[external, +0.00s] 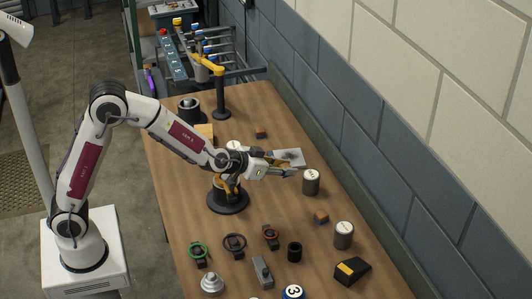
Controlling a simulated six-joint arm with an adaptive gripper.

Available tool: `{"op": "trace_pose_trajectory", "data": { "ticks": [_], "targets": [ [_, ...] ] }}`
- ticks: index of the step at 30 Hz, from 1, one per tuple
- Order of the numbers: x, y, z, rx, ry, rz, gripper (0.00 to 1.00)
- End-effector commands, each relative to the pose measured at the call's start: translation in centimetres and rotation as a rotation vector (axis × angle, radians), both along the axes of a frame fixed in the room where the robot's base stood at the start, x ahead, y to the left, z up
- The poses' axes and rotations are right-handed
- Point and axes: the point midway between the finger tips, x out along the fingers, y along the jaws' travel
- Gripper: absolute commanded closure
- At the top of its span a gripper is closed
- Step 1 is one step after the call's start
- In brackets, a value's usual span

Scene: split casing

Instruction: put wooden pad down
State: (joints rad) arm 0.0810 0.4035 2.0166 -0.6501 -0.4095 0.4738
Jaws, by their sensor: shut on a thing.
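My gripper (291,164) reaches out level above the middle of the table, pointing right. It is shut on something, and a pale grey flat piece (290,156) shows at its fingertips. At this size I cannot make out wood grain or tell whether this piece is the wooden pad. A tan block (205,130) stands farther back, partly hidden behind my arm.
A grey cylinder (311,182) stands close to the right of my gripper, another (343,235) nearer the front. A black round stand (228,200) is below my wrist. Small blocks (321,217) and (261,134) lie about. Rings, a dark box (351,271) and other parts crowd the front.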

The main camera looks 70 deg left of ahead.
Motion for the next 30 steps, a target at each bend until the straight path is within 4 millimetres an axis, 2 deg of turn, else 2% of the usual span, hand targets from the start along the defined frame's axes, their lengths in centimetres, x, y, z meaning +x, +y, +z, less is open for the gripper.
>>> {"op": "trace_pose_trajectory", "data": {
  "ticks": [2, 14, 17, 24, 30],
  "targets": [
    [0.0, 0.0, 0.9, -0.002, -0.003, -0.001, 0.92],
    [2.9, 4.4, 0.7, 0.003, 0.006, 0.058, 0.92],
    [3.8, 6.1, 0.6, 0.003, 0.008, 0.077, 0.92],
    [6.8, 12.0, 0.6, 0.002, 0.01, 0.139, 0.92],
    [8.5, 16.3, 0.6, 0.0, 0.007, 0.174, 0.92]
  ]
}}
